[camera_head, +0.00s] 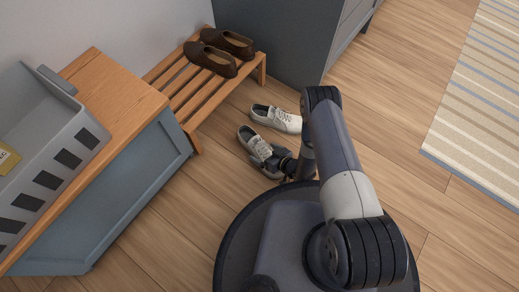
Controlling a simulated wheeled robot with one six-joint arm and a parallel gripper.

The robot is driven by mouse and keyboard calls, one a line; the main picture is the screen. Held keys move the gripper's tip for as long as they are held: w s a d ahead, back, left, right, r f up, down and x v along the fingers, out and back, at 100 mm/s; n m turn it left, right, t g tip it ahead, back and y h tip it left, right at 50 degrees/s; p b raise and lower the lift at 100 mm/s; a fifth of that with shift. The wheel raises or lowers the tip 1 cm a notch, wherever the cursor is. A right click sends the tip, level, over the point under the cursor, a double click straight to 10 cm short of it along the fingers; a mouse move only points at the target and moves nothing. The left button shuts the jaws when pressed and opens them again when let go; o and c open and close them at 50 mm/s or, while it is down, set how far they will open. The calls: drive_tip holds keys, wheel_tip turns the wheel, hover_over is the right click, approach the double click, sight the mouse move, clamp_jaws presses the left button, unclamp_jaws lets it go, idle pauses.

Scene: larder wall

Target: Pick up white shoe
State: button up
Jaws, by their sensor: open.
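Two white shoes with dark insides lie on the wooden floor. The farther white shoe (276,118) lies beside my arm, with nothing touching it that I can see. The nearer white shoe (254,143) has its front end partly hidden behind my gripper (273,161). My gripper is low, at or just above that shoe's front end. It is open, but its fingers are small and dark, and I cannot tell whether they touch the shoe or stand around it.
A slatted wooden rack (187,94) holds a pair of brown shoes (211,59). A blue-grey cabinet (125,180) with a wooden top bears a grey basket (45,140) at left. A dark cabinet (290,40) stands behind. A striped rug (480,110) lies right; floor between is clear.

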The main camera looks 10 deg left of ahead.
drive_tip(key=shift+c, duration=0.6)
drive_tip(key=c, duration=1.1)
drive_tip(key=shift+r, duration=0.1)
wheel_tip(320, 180, up, 10)
drive_tip(key=p, duration=0.5)
drive_tip(key=w+d+r+m+t+h, duration=0.5)
drive_tip(key=w+d+r, duration=0.5)
drive_tip(key=w+r, duration=0.4)
drive_tip(key=d+r+m+t+h, duration=0.2)
drive_tip(key=d+r+m+h, duration=0.45)
drive_tip(key=d+r, duration=0.85)
drive_tip(key=s+r+p, duration=0.3)
drive_tip(key=r+p, duration=0.9)
drive_tip(key=s+r+p, duration=0.2)
drive_tip(key=r+p, duration=1)
drive_tip(key=p, duration=0.1)
drive_tip(key=s+r+p, duration=0.3)
drive_tip(key=r+p, duration=0.9)
drive_tip(key=shift+s+a+m+g+p, duration=0.25)
drive_tip(key=shift+s+m+g+p, duration=0.05)
drive_tip(key=shift+m+p, duration=0.1)
